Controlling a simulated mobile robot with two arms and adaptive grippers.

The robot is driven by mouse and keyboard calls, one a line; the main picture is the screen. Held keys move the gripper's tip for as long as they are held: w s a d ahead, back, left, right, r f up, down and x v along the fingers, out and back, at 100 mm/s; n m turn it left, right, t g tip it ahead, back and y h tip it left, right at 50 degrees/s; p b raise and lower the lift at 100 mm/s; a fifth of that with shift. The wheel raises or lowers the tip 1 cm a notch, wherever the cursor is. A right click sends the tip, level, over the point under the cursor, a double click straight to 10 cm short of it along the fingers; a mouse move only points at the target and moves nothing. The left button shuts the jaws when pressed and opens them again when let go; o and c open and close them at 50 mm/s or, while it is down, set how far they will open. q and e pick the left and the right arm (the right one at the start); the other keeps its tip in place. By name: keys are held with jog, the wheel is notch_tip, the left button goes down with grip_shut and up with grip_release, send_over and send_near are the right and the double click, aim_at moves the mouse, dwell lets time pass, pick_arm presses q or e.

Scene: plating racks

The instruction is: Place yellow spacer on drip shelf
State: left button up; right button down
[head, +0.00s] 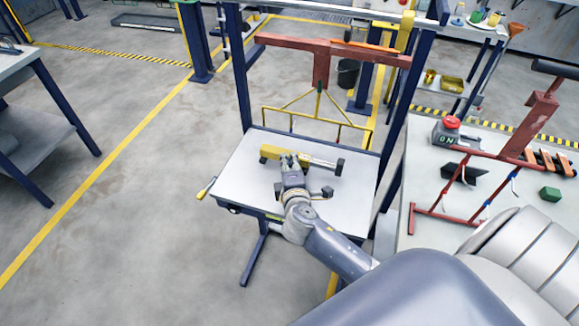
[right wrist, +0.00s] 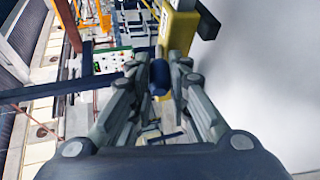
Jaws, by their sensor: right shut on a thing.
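The drip shelf (head: 335,208) appears to be the pale grey panel on the blue frame. The yellow spacer (head: 270,153) is a yellow piece with a grey bar to its right and a dark right end, over the shelf's far half. My right gripper (head: 289,160) reaches it from the near side and is shut on it. In the right wrist view, the spacer's yellow body (right wrist: 180,27) is just beyond the fingertips, and a dark blue piece sits between the fingers (right wrist: 161,78). Whether the spacer touches the shelf is unclear. My left gripper is not in view.
A red hanger (head: 322,65) with a yellow wire rack (head: 318,118) hangs behind the shelf between blue posts. On the right, a bench (head: 425,170) holds a red rack (head: 455,222), a red-button box (head: 446,132) and a green block (head: 550,194).

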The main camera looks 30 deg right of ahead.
jog(key=shift+f, duration=0.9)
jog(key=shift+f, duration=0.1)
jog(key=c, duration=1.5)
grip_release()
jog(key=shift+f, duration=0.1)
